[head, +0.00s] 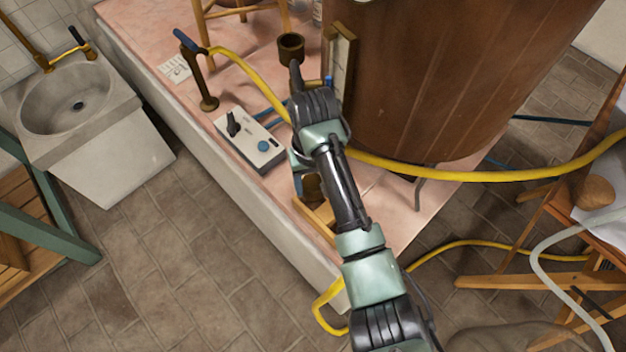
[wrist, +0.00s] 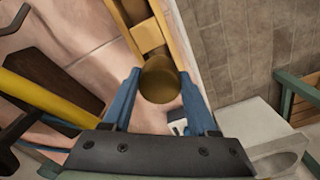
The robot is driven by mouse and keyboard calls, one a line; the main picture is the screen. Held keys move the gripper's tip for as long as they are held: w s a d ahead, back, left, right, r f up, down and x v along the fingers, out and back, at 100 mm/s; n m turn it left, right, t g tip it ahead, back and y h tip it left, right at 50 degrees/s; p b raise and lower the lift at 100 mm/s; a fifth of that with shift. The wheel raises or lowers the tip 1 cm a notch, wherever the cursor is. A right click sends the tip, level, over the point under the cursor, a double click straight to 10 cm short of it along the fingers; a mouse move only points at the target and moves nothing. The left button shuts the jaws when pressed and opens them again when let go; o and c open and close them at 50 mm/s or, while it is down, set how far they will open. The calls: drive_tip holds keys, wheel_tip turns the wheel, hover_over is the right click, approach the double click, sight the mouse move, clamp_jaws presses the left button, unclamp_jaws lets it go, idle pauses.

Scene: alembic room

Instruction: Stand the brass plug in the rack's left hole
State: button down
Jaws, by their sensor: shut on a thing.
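The brass plug (wrist: 160,80) is a rounded, dull brass piece held between the blue fingers of my gripper (wrist: 160,84) in the wrist view. The gripper is shut on it. The wooden rack (wrist: 181,38) lies just beyond the plug in that view, and the plug overlaps its near end. In the head view my arm covers most of this area. Part of the rack (head: 318,217) shows on the pink slab beside my arm. The rack's holes are not clear in either view, and I cannot tell the plug's height above the rack.
A grey control box (head: 250,140) with a blue knob stands left of my arm. A yellow hose (head: 243,68) crosses the slab (head: 180,110). A large copper vessel (head: 430,80) rises behind to the right. A dark cup (head: 291,47) stands beyond my arm.

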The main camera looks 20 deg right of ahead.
drive_tip(key=shift+f, duration=2.15)
idle(3.8)
drive_tip(key=shift+c, duration=0.5)
unclamp_jaws()
drive_tip(key=shift+r, duration=0.1)
